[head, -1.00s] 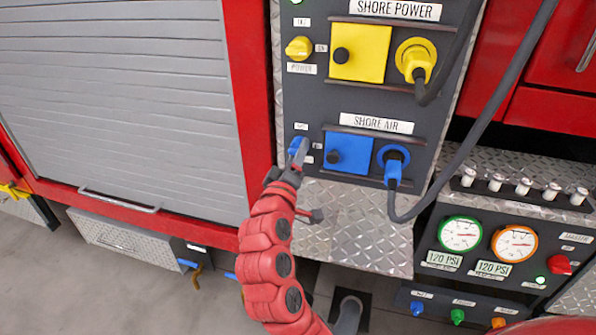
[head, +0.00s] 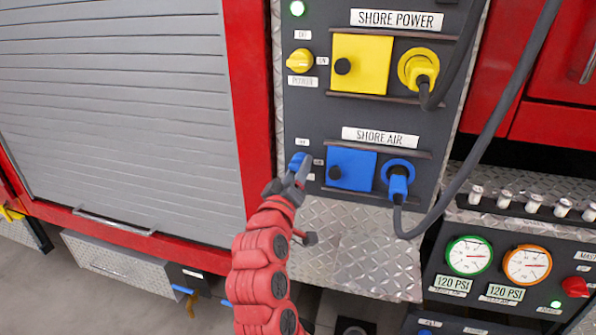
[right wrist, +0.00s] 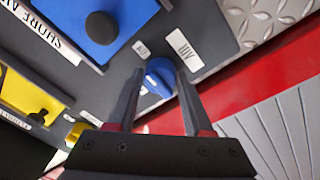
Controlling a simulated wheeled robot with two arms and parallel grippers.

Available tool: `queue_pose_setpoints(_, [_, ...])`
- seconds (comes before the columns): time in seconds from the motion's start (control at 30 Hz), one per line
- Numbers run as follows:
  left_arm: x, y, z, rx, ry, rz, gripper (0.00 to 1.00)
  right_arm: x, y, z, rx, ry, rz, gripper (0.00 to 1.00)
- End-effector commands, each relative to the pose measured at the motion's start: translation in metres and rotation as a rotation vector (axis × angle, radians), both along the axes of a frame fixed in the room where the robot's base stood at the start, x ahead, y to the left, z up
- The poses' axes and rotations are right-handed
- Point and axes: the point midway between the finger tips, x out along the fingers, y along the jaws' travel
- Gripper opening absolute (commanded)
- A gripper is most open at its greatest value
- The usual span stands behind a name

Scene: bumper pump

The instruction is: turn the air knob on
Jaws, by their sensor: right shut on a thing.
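The blue air knob (head: 297,161) is on the dark panel, left of the blue SHORE AIR cover (head: 352,168). My right gripper (head: 294,173) is at the knob and hides part of it. In the right wrist view, the two fingers of the right gripper (right wrist: 157,88) are shut on the sides of the blue knob (right wrist: 159,74), near the AIR label (right wrist: 184,50). The knob's exact pointing direction is hard to tell behind the fingers. My left gripper is not in view.
A grey cable hangs from the blue plug (head: 398,184) on the right. A grey shutter (head: 120,110) is left. Gauges (head: 469,255) sit at lower right.

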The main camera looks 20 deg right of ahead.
Motion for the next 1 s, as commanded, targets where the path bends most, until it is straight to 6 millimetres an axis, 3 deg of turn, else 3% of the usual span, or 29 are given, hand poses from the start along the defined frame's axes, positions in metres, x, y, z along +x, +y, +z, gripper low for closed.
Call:
queue_pose_setpoints(0.03, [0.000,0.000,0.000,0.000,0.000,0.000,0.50,0.000,0.000,-0.001,0.001,0.002,0.001,0.55])
queue_pose_setpoints(0.17, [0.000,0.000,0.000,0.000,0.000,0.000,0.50,0.000,0.000,-0.001,0.001,0.002,0.001,0.78])
queue_pose_setpoints(0.57, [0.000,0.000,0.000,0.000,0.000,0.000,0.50,-0.006,0.004,-0.001,-0.001,0.000,0.001,0.79])
queue_pose_setpoints(0.77, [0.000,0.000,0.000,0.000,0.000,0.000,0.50,-0.036,0.027,-0.005,-0.005,0.001,0.005,0.79])
queue_pose_setpoints(1.0, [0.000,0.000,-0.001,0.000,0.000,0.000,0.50,-0.091,0.065,-0.009,-0.005,-0.002,0.008,0.79])
